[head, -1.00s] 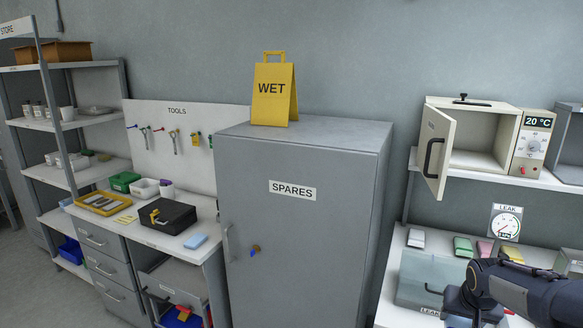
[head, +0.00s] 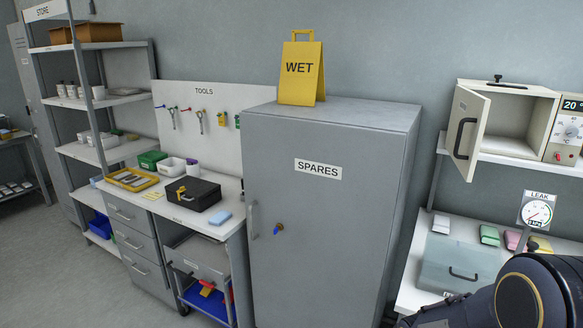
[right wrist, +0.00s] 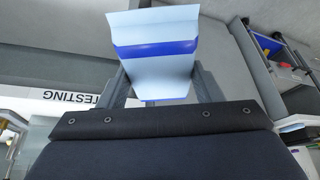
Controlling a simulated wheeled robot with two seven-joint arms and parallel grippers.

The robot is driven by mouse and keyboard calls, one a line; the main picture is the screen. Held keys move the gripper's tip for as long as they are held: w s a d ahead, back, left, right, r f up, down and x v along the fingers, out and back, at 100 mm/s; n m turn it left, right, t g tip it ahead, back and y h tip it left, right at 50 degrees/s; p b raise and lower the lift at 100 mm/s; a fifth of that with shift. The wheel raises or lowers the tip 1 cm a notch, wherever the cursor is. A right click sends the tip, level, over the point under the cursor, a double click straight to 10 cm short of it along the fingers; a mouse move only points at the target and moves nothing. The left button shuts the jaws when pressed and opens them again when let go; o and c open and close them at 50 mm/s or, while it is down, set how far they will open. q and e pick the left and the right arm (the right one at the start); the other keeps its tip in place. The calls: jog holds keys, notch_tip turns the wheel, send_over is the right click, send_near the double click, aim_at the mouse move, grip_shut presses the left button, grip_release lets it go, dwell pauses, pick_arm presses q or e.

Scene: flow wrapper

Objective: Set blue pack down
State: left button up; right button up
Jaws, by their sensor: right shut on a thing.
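The blue pack (right wrist: 155,65), pale blue with a darker blue band, shows in the right wrist view. My right gripper (right wrist: 158,85) is shut on it, with a grey finger on each side of the pack. The pack and the right gripper's fingers are not visible in the head view, where only part of my right arm shows at the lower right. My left gripper is in neither view. Another light blue pack (head: 219,217) lies on the workbench (head: 195,225) beside the black case (head: 193,194).
The grey SPARES cabinet (head: 310,220) stands shut with a WET sign (head: 301,70) on top. The leak bench at right holds a clear box (head: 462,268) and several small packs. An oven (head: 505,120) with its door open sits above. Floor is open at left.

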jog(key=s+a+f+n, duration=0.1)
jog(key=s+a+f, duration=0.1)
jog(key=a+f, duration=0.1)
jog(key=shift+s+a, duration=0.25)
jog(key=shift+a, duration=0.5)
jog(key=shift+f, duration=0.15)
